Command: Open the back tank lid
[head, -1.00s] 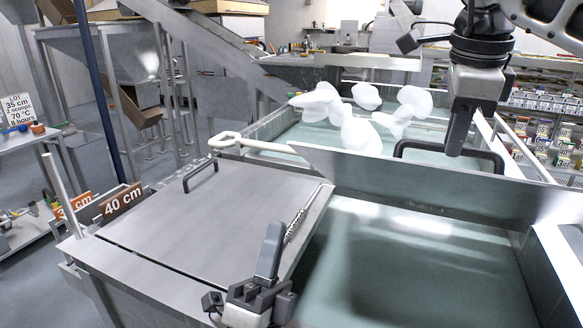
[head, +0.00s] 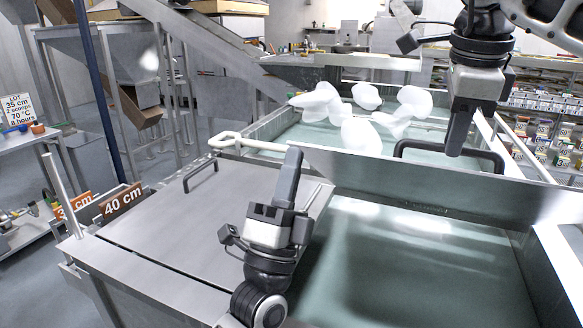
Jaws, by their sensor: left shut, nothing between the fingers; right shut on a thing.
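My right gripper (head: 460,143) is shut on a black bar handle (head: 410,143) at the right of the back tank. A grey metal panel (head: 410,178) stands tilted just in front of the handle; I cannot tell for sure that it is the back tank lid. The back tank (head: 300,134) shows pale green liquid behind the panel. My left gripper (head: 293,158) is shut and empty, pointing up over the right edge of the flat front lid (head: 165,225). That lid has a dark handle (head: 200,172) at its far left.
The front tank (head: 420,265) is uncovered at the right, with greenish liquid inside. White puffs (head: 360,135) hang over the back tank. A pale rod with a loop end (head: 260,144) lies along the tank edge. A "40 cm" sign (head: 121,202) stands at the left.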

